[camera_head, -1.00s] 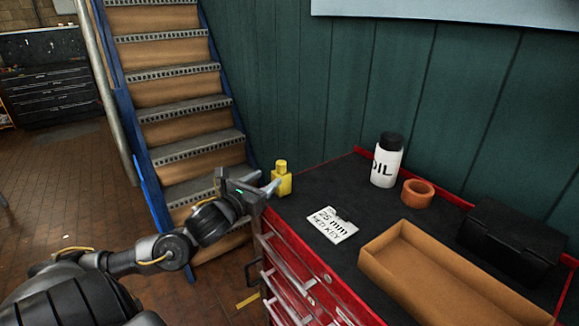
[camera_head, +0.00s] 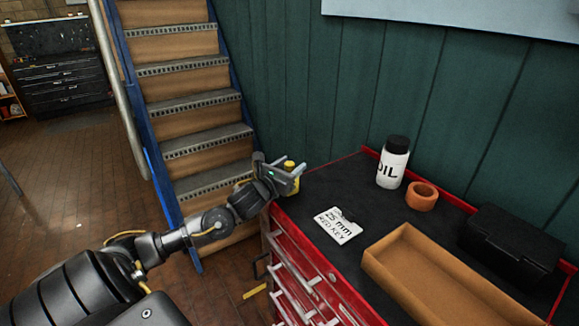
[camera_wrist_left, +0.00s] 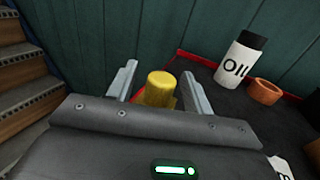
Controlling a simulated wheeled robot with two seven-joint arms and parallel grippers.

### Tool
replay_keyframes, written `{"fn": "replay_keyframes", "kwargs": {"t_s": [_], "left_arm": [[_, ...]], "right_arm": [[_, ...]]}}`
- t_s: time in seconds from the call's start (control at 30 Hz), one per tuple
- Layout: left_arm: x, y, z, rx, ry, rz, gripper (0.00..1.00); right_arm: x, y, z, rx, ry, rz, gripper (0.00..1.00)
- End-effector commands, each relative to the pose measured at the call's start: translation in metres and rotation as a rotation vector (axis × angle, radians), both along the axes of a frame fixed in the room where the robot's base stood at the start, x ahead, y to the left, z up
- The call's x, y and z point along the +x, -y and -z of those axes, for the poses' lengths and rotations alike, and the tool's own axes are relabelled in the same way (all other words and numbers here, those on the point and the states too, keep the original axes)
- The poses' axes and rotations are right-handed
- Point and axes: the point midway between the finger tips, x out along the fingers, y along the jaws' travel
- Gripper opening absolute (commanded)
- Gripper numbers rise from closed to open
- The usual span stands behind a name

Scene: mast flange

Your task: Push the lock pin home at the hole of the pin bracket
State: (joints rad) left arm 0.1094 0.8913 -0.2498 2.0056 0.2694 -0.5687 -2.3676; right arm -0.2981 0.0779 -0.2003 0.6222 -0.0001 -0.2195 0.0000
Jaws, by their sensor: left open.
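My left gripper (camera_head: 291,168) is open at the near left corner of the red tool cabinet. No lock pin and no pin bracket can be made out in either view. My right gripper is not in view.
Stairs (camera_head: 190,105) rise behind my left arm.

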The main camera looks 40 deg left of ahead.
Motion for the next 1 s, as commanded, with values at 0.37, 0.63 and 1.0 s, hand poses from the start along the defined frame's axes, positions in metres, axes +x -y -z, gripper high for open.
{"fn": "replay_keyframes", "kwargs": {"t_s": [0.37, 0.63, 1.0], "left_arm": [[0.0148, -0.0011, 0.0014, 0.000, -0.001, 0.001, 0.51], [0.0145, -0.0013, 0.0011, 0.000, -0.001, 0.001, 0.18], [0.0146, -0.0016, -0.0013, 0.001, 0.001, 0.001, 0.01]], "right_arm": [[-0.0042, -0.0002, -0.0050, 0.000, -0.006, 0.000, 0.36], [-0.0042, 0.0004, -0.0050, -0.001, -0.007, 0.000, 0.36], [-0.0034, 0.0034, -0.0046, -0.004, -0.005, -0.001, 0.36]]}}
